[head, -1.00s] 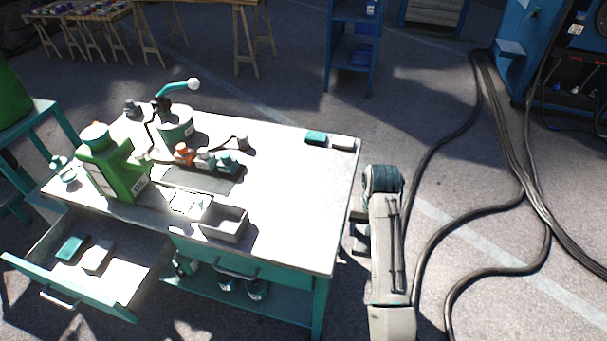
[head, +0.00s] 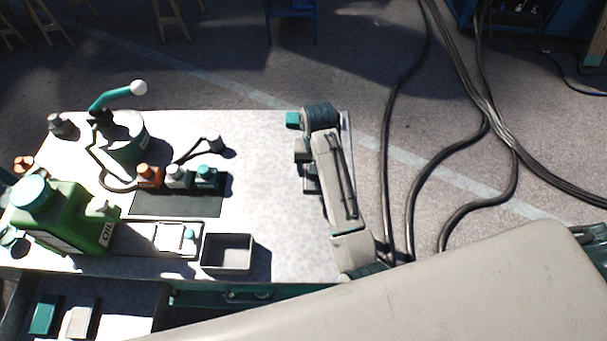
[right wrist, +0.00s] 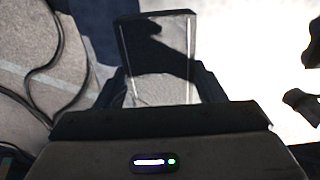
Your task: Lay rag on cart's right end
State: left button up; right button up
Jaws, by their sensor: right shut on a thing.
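My right gripper (right wrist: 160,95) points down over the right end of the cart's pale top (head: 265,170). It is shut on a flat, grey, rectangular thing that looks like the rag (right wrist: 158,60). In the right wrist view it projects beyond the fingers, with a dark shadow across it. In the head view my right arm hides most of the gripper and what it holds. I cannot tell whether the rag touches the top. My left gripper is not in view.
A grey open bin (head: 227,253), a dark mat (head: 178,200) with small bottles, and a green jug (head: 62,215) stand further left. The top between mat and arm is clear. Cables (head: 410,150) lie on the floor at right.

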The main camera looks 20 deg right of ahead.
jog(key=shift+s+d+f+p, duration=0.25)
jog(key=shift+s+f, duration=0.1)
jog(key=shift+f, duration=0.3)
jog(key=shift+s+d+f+p, duration=0.1)
jog(key=shift+s+f+p, duration=0.2)
jog(key=shift+f, duration=0.3)
jog(key=f, duration=0.2)
jog(key=shift+w+a+f+p, duration=0.2)
jog(key=shift+w+f+p, duration=0.15)
jog(key=shift+w+f, duration=0.05)
jog(key=shift+f, duration=0.75)
jog(key=shift+s, duration=0.1)
jog(key=o, duration=1)
jog(key=shift+f, duration=0.1)
jog(key=shift+r, duration=0.25)
notch_tip(320, 180, up, 6)
jog(key=b, duration=0.2)
jog(key=shift+r+b, duration=0.2)
jog(key=shift+b, duration=0.15)
notch_tip(320, 180, up, 5)
jog(key=shift+f+p, duration=0.1)
jog(key=shift+p, duration=0.9)
pick_arm(q)
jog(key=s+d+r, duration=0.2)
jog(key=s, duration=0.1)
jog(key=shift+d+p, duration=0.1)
jog(key=shift+p, duration=0.25)
pick_arm(e)
jog(key=shift+r, duration=0.35)
